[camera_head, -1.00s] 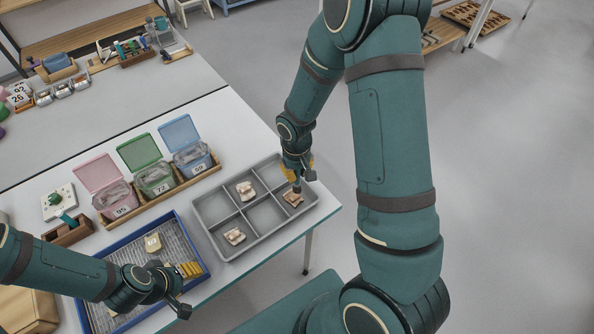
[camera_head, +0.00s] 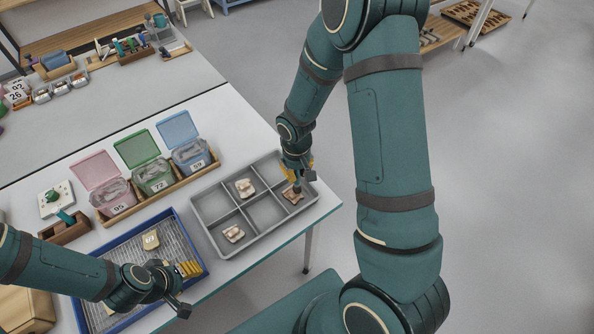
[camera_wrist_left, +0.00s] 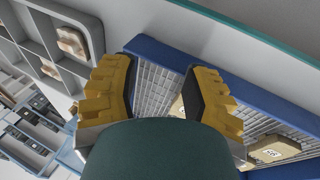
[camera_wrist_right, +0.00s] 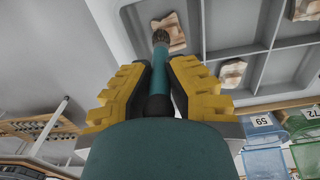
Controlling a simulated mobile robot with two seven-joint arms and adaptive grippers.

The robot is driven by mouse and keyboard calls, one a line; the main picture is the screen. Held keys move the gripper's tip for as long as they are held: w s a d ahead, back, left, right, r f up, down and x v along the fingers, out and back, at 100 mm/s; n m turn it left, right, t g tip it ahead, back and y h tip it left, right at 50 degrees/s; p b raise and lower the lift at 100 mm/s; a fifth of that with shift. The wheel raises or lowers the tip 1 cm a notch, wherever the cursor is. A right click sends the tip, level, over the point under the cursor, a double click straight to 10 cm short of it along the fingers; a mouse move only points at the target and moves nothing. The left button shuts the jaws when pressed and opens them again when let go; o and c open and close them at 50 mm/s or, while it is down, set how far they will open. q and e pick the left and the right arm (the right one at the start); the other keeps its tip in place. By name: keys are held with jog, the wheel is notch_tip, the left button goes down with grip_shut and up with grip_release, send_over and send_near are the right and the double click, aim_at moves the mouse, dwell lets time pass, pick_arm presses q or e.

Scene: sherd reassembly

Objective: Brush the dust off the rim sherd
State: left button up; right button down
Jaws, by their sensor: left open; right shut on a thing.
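My right gripper (camera_head: 296,172) is shut on a brush with a teal handle (camera_wrist_right: 160,75) and dark bristles. The bristles are at a pale brown sherd (camera_wrist_right: 172,30) in a right-hand compartment of the grey tray (camera_head: 222,212); I cannot tell whether they touch. In the head view this sherd (camera_head: 292,197) is partly hidden by the gripper. Two more sherds, one upper (camera_head: 245,188) and one lower (camera_head: 233,234), lie in other compartments. I cannot tell by shape which is the rim sherd. My left gripper (camera_head: 190,268) is open and empty above the blue-edged mesh tray (camera_head: 180,222).
Tan labelled pieces (camera_head: 151,240) lie in the mesh tray. Pink, green and blue lidded boxes (camera_head: 153,178) stand behind it in a wooden rack. A wooden holder (camera_head: 62,230) and a white plate with a green knob (camera_head: 55,197) are at the left. The table's edge runs close to the grey tray.

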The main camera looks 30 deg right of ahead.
pick_arm(q)
jog(key=shift+s+f+b, duration=0.15)
jog(key=shift+f+b, duration=0.15)
jog(key=shift+f, duration=0.1)
pick_arm(e)
jog(key=shift+s+f, duration=0.1)
jog(key=shift+f, duration=0.3)
pick_arm(q)
jog(key=shift+a, duration=0.1)
